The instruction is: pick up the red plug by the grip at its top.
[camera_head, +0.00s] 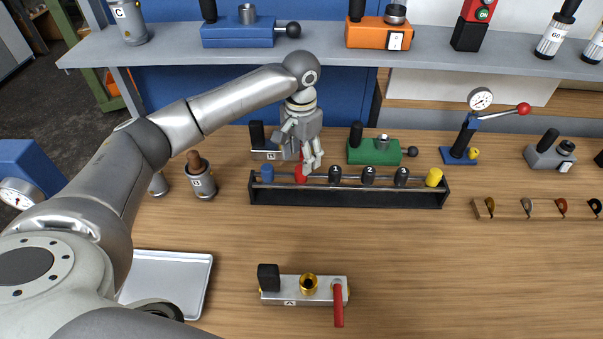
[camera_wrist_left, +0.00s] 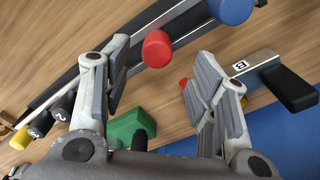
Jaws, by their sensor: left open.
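The red plug (camera_head: 301,173) stands in the black rack (camera_head: 347,196), between a blue plug (camera_head: 267,172) and the black numbered plugs (camera_head: 335,174). In the left wrist view the round top of the red plug (camera_wrist_left: 157,48) shows between and beyond the fingers. My left gripper (camera_head: 309,168) hangs over the rack at the red plug, pointing down. In the left wrist view its two fingers (camera_wrist_left: 160,88) are spread apart with nothing between their pads. Part of the red plug is hidden behind the gripper in the head view. My right gripper is not in view.
A green block (camera_head: 372,152) and a grey block marked B (camera_head: 264,153) stand just behind the rack. A yellow plug (camera_head: 433,177) is at the rack's right end. A valve block marked A (camera_head: 304,290) lies in front.

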